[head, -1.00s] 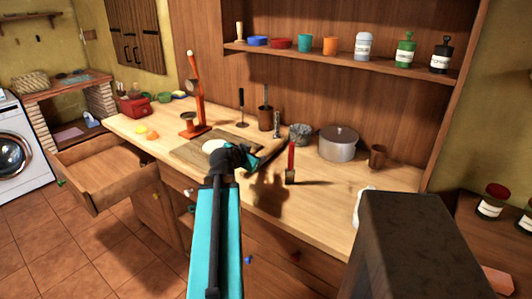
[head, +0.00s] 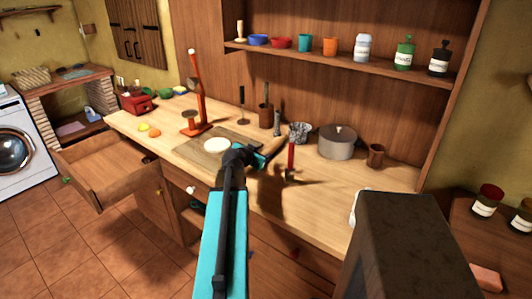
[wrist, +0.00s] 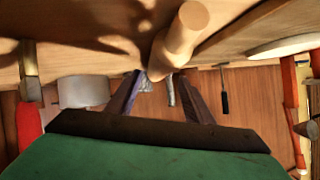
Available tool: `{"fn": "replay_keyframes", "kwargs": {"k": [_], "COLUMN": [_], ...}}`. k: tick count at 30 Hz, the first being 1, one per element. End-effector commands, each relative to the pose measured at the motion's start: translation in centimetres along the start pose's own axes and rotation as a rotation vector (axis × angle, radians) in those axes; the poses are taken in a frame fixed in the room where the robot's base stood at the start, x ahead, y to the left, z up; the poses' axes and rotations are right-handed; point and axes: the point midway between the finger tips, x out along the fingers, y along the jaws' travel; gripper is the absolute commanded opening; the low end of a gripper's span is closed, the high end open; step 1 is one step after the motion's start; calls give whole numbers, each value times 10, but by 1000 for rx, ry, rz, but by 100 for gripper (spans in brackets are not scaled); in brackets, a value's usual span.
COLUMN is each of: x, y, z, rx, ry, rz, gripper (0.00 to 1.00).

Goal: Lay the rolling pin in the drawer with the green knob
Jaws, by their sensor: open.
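The rolling pin (head: 272,147) is a pale wooden cylinder on the counter, partly hidden behind my arm in the head view. In the wrist view the rolling pin (wrist: 182,32) runs up from between my fingertips. My gripper (wrist: 160,78) is open, with one finger on each side of the pin's near end; whether they touch it I cannot tell. In the head view my gripper (head: 250,157) is mostly hidden by my arm. The drawer with the green knob (head: 102,190) stands pulled out at the left. The part of its inside that shows looks empty.
A red-handled tool (head: 291,153) stands close right of the pin, with a lidded pot (head: 337,142) beyond. A board (head: 236,144) with a white round thing and an orange scale (head: 200,100) lie to the left. Tiled floor is clear before the drawer.

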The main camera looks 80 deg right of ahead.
Motion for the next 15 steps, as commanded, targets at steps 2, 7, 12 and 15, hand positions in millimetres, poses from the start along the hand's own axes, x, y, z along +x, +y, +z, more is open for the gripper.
{"fn": "replay_keyframes", "kwargs": {"k": [2,7,12,15], "x": [7,11,11,11], "y": [0,1,1,1], "z": [-1,0,0,0], "rx": [0,0,0,0], "ry": [0,-1,0,0], "rz": [1,2,1,2], "gripper": [47,47,47,47]}}
